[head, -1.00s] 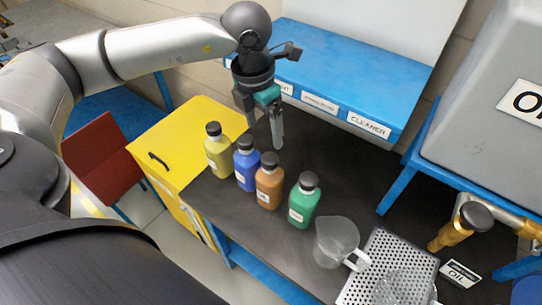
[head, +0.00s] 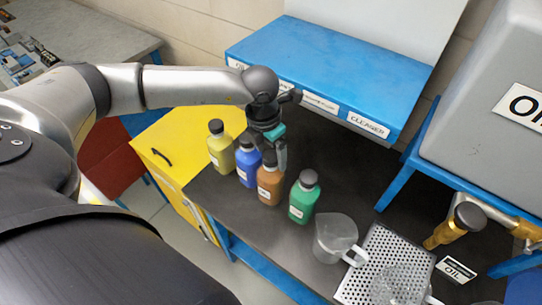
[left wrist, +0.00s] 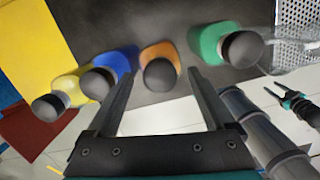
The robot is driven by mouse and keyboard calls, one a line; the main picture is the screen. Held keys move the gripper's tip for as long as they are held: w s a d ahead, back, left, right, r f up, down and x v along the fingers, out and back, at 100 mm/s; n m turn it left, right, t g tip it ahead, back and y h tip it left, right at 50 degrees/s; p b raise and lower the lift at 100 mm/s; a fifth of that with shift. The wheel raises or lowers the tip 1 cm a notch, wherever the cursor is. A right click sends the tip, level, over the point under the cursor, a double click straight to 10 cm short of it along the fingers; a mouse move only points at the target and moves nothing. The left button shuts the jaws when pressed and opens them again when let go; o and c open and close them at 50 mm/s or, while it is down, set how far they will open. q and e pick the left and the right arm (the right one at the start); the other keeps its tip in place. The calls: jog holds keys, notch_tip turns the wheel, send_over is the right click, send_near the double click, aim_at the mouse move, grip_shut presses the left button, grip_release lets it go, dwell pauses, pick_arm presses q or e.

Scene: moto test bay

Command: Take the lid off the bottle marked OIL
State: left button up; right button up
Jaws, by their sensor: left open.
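Four capped bottles stand in a row on the dark bench: yellow (head: 221,155), blue (head: 248,168), brown (head: 270,186) and green (head: 303,200). Their small front labels are too blurred to read, so I cannot tell which says OIL. My left gripper (head: 273,160) is open, pointing down at the brown bottle and partly covering it. In the left wrist view, the brown bottle's dark lid (left wrist: 160,74) shows between the two open fingers (left wrist: 158,85), not gripped. What seems to be my right gripper (left wrist: 280,95) is small at that view's right edge; its jaws are unclear.
A clear jug (head: 335,238) and a perforated tray (head: 384,254) stand right of the green bottle. A blue shelf (head: 330,65) with labels, one reading CLEANER, stands behind. A brass fitting with a dark knob (head: 450,228) and an OIL plate (head: 457,270) are at right.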

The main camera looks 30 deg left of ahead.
pick_arm(q)
jog(key=shift+c, duration=0.4)
grip_shut()
jog(key=shift+r, duration=0.1)
